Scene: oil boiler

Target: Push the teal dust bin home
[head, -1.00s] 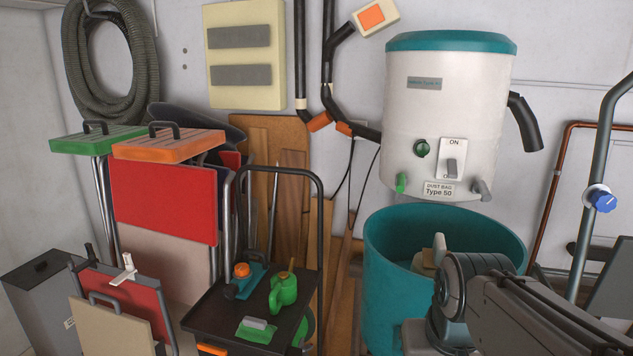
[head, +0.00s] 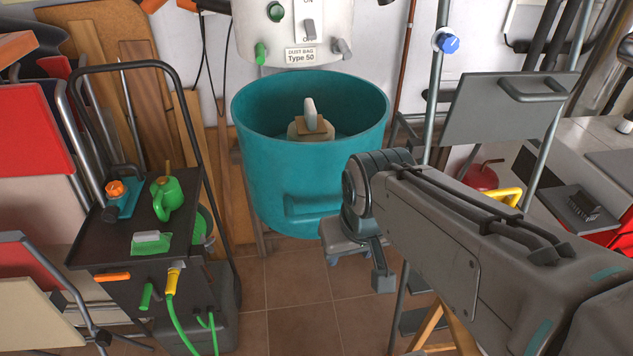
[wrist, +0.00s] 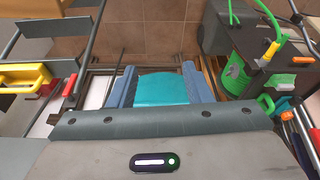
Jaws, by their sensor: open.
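The teal dust bin (head: 270,170) stands upright below the white dust collector drum (head: 265,30). Its open mouth shows in front of and below the drum. A teal handle (head: 312,205) sticks out from its front wall. A tan block with a pale grey upright piece (head: 310,125) is inside. My gripper (head: 352,262) hangs in front of the lower right of the bin, open. In the wrist view its two blue-grey fingers (wrist: 157,84) are spread, and a teal surface shows between them, probably the bin. I cannot tell whether they touch it.
A metal frame with a grey panel (head: 505,110) and a workbench with a yellow handle (head: 505,196) are right. Tiled floor (head: 300,325) is open in front of the bin.

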